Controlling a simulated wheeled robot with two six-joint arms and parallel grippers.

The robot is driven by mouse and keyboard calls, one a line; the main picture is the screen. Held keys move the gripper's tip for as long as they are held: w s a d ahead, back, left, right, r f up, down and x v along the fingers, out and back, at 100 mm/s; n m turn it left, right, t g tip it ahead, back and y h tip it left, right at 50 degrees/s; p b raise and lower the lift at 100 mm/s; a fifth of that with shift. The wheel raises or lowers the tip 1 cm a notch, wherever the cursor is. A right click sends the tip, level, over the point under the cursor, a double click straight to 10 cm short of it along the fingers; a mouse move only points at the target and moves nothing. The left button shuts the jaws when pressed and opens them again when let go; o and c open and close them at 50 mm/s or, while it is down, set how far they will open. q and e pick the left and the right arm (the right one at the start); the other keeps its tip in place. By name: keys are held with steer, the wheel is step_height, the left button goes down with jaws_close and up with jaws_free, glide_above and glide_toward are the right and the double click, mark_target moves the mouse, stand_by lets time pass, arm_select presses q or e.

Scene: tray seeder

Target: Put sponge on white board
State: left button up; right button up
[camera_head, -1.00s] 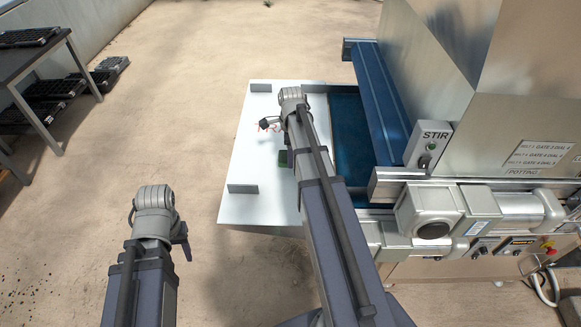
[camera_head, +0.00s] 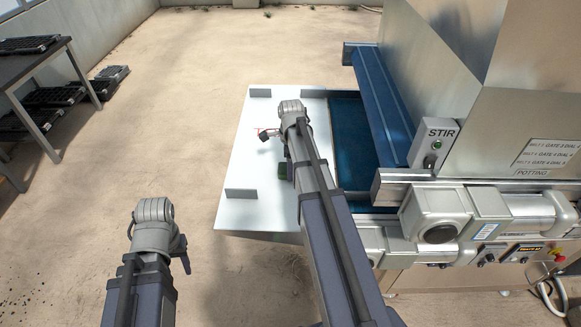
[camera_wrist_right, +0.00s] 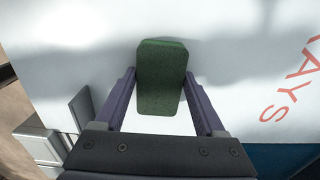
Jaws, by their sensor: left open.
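A green sponge (camera_wrist_right: 161,78) sits between the two purple fingers of my right gripper (camera_wrist_right: 160,85) in the right wrist view. The fingertips press close on both of its sides, so the gripper looks shut on it. The white board (camera_head: 240,170) lies below. In the head view a bit of the sponge (camera_head: 282,172) shows beside my right arm, over the board. I cannot tell whether the sponge touches the board. My left gripper (camera_head: 183,252) is mostly hidden by its wrist; it is open, low on the left, away from the board.
Red lettering (camera_wrist_right: 288,90) is on the board, and grey blocks (camera_head: 241,194) stand at its edges. A blue channel (camera_head: 350,140) and the machine with a STIR switch box (camera_head: 435,143) are to the right. A dark table (camera_head: 40,62) stands far left. Bare floor lies between.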

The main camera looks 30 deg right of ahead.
steer(key=o, duration=0.3)
steer(key=shift+o, duration=0.2)
steer(key=shift+r, duration=0.1)
step_height(320, 180, up, 12)
steer(key=p, duration=1.2)
steer(key=s+a+n, duration=0.5)
steer(key=a+n, duration=0.4)
steer(key=a, duration=0.1)
steer(key=s+a+n, duration=0.6)
steer(key=a+n, duration=0.3)
steer(key=a, duration=0.1)
steer(key=s+a+n+h, duration=0.1)
steer(key=s+a+n, duration=0.4)
steer(key=a+n, duration=0.5)
steer(key=shift+s+a+r, duration=0.15)
steer(key=shift+s+a, duration=0.1)
